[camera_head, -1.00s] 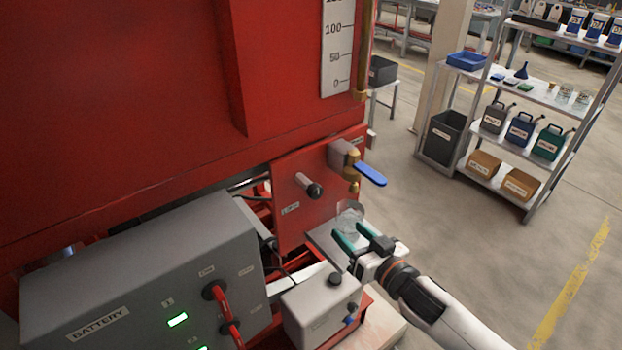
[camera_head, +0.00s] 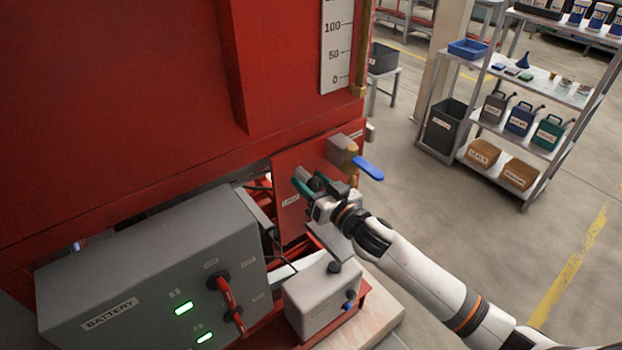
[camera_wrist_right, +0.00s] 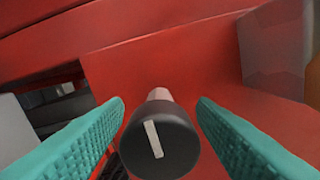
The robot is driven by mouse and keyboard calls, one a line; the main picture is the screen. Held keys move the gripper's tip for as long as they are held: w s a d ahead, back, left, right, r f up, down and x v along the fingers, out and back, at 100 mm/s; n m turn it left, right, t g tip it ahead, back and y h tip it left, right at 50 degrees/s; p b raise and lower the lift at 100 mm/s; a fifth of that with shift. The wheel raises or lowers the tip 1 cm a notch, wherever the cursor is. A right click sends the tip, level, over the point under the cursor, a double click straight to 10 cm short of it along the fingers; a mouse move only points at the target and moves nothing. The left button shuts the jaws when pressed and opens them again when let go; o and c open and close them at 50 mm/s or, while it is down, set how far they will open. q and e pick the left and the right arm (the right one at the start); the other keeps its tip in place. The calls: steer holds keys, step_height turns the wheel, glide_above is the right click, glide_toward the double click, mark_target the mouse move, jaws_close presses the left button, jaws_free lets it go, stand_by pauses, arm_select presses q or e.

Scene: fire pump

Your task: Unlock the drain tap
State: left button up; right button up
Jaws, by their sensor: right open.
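The drain tap (camera_head: 351,158) is a brass valve with a blue lever (camera_head: 369,168) on the red panel (camera_head: 292,222). The lever points right and slightly down. Left of the tap, a round black knob (camera_wrist_right: 160,142) with a white line on its face sits on a short pale stem. The white line is near upright, slightly tilted. My right gripper (camera_head: 306,184) is at the knob; its teal fingers (camera_wrist_right: 160,118) are open, one on each side. I see no clear grip on it. In the head view the gripper mostly hides the knob. My left gripper is not in view.
A small pale box (camera_head: 318,300) with a black cap stands below my right arm. The red tank (camera_head: 120,100) rises behind. A shelf (camera_head: 520,110) stands at right beyond open floor.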

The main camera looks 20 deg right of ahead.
steer(key=shift+w, duration=0.1)
steer(key=shift+c, duration=0.4)
steer(key=c, duration=0.9)
steer(key=shift+n, duration=0.3)
steer(key=n, duration=0.3)
steer(key=shift+p, duration=0.4)
steer(key=n, duration=0.6)
steer(key=shift+p, duration=0.35)
steer(key=n, duration=1)
steer(key=shift+p, duration=0.35)
steer(key=shift+n, duration=0.3)
